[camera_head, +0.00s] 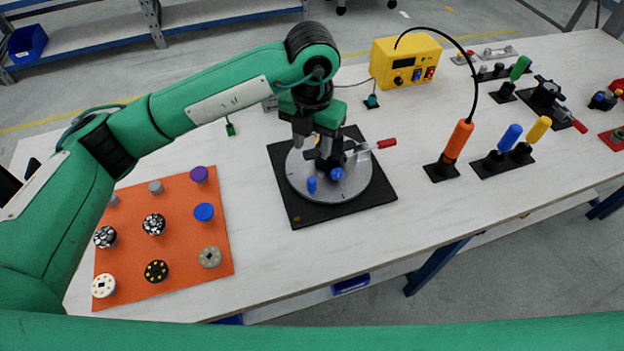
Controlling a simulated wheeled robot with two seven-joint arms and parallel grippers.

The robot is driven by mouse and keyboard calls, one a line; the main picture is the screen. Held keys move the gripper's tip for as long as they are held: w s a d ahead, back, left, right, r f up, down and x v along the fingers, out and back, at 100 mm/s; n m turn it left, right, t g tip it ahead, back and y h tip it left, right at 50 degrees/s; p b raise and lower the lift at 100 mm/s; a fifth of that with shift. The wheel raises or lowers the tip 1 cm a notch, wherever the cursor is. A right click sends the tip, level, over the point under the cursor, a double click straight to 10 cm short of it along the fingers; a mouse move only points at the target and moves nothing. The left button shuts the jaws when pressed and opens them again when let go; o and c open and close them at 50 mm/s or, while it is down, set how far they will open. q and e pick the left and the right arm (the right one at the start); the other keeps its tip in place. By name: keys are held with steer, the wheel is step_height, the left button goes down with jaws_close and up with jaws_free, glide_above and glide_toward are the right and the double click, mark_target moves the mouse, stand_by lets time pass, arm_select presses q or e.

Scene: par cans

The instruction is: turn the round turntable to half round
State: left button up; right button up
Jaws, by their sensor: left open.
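The round turntable (352,197) is a grey disc on a black square base (300,212) near the middle of the table. A toggle clamp with a red handle (386,144) stands on the disc, its handle pointing right. A short blue peg (311,185) stands upright on the disc, and a blue knob (337,173) shows close to the gripper. My left gripper (325,158) is open and points down over the disc, around or just above the clamp's dark body. The arm hides part of the disc's back, and I cannot tell whether the fingers touch anything. My right gripper is out of view.
An orange mat (222,245) with several round parts lies at the left. A yellow power box (405,62) stands behind. A soldering iron (458,140) in its stand and blue and yellow handled tools (510,137) stand at the right. The front table strip is clear.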

mark_target(312, 179)
arm_select(q)
step_height(312, 179, down, 13)
steer(key=shift+r+p, duration=0.1)
steer(key=shift+p, duration=0.8)
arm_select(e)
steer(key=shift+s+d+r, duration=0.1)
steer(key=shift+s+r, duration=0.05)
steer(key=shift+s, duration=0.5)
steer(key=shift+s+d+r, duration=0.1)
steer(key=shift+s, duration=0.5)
arm_select(q)
steer(key=shift+c, duration=0.2)
jaws_close()
